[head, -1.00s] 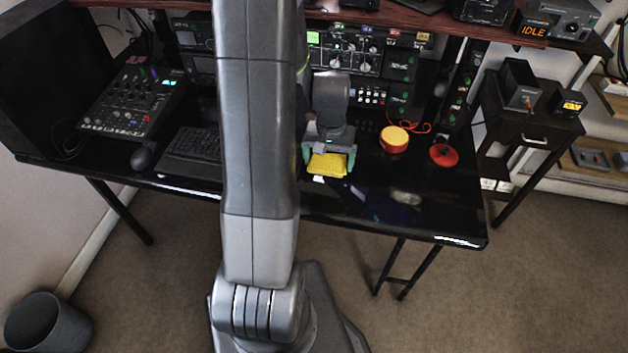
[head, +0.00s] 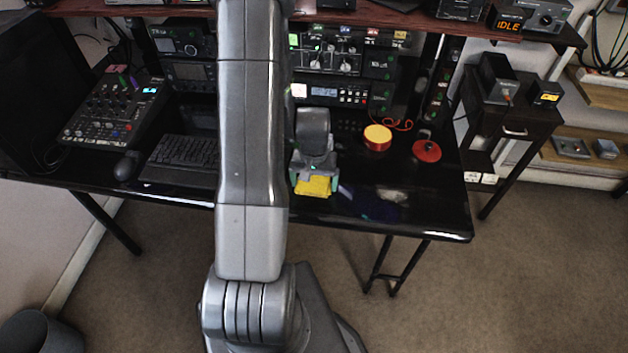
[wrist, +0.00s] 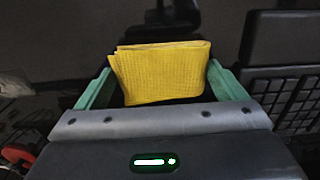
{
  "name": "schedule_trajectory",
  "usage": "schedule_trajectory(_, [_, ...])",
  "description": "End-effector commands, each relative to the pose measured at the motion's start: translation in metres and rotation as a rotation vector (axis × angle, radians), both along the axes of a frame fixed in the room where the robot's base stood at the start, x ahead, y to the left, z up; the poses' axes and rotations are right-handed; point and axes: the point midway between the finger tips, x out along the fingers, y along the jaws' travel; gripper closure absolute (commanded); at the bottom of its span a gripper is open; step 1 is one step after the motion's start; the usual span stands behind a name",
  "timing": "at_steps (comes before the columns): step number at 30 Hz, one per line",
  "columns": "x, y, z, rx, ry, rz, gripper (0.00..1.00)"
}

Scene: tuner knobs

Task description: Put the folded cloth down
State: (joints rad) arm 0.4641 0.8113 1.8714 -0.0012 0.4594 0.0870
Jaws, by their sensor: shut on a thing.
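The folded yellow cloth (head: 314,186) is at my gripper (head: 316,182), near the front edge of the black desk (head: 420,205). In the wrist view the cloth (wrist: 160,73) lies between the two green fingers of my gripper (wrist: 160,88), which are shut on it. The cloth looks flat and folded. Whether its underside touches the desk top cannot be told.
A keyboard (head: 182,155) and a mouse (head: 126,165) lie to the left, with a mixer (head: 113,110) beyond. A yellow-topped red tin (head: 377,137) and a red round object (head: 426,151) stand to the right. Rack equipment (head: 345,62) is behind. Some desk right of the cloth is bare.

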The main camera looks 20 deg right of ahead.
Motion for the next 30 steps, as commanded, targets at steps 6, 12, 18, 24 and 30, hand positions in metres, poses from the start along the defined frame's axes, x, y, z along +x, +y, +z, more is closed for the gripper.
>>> schedule_trajectory(6, [0.0,0.0,-0.003,0.0,0.0,0.0,0.0])
schedule_trajectory(12, [0.0,0.0,-0.003,0.0,0.0,0.0,0.0])
schedule_trajectory(18, [0.001,0.0,0.005,-0.001,-0.002,0.0,0.0])
schedule_trajectory(24, [0.001,0.0,0.033,-0.002,-0.006,0.0,0.0])
schedule_trajectory(30, [0.001,-0.001,0.069,-0.002,-0.006,0.0,0.0])
